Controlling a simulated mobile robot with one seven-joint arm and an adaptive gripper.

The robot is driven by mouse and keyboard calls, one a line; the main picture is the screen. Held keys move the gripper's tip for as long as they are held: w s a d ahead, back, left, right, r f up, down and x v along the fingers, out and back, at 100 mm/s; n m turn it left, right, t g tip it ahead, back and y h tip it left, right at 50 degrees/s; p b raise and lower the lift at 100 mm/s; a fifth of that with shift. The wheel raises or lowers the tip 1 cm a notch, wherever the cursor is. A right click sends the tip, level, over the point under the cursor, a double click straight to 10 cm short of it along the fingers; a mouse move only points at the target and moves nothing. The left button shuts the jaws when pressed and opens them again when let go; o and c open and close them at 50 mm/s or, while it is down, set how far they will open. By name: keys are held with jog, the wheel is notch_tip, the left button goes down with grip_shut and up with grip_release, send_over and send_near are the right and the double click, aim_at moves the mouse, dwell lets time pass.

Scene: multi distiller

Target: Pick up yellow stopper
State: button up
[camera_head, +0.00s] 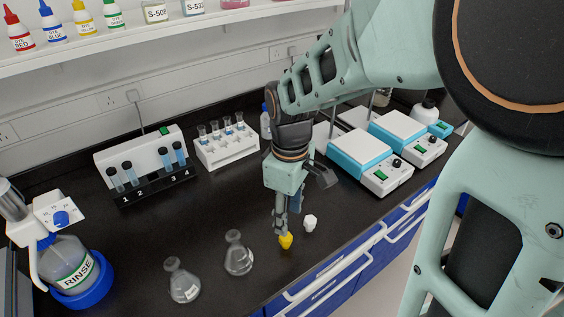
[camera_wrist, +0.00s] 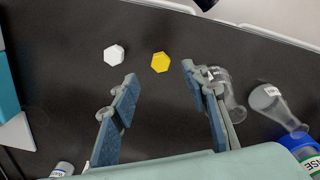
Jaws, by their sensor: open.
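The yellow stopper (camera_head: 286,241) sits on the black bench near its front edge, to the right of two glass flasks. In the wrist view the yellow stopper (camera_wrist: 160,62) looks six-sided from above and lies just beyond and between the two fingertips. My gripper (camera_head: 281,228) points down at the stopper from above in the head view and partly covers it. In the wrist view my gripper (camera_wrist: 158,72) is open with nothing between its fingers. A white stopper (camera_head: 310,222) stands close by; it also shows in the wrist view (camera_wrist: 114,55), left of the yellow one.
Two flasks (camera_head: 238,253) (camera_head: 184,281) stand left of my gripper. A rinse bottle (camera_head: 75,265) is at far left. A white tube rack (camera_head: 226,147) and a numbered tube holder (camera_head: 141,168) stand behind. Hot plates (camera_head: 371,160) are at right. The bench's front edge is close.

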aim_at(287, 237)
notch_tip(287, 237, down, 4)
jog(key=shift+s, duration=0.1)
jog(key=shift+a+f+b, duration=0.1)
jog(key=shift+f+b, duration=0.25)
jog(key=shift+f, duration=2.4)
jog(key=shift+w, duration=0.2)
jog(key=c, duration=0.8)
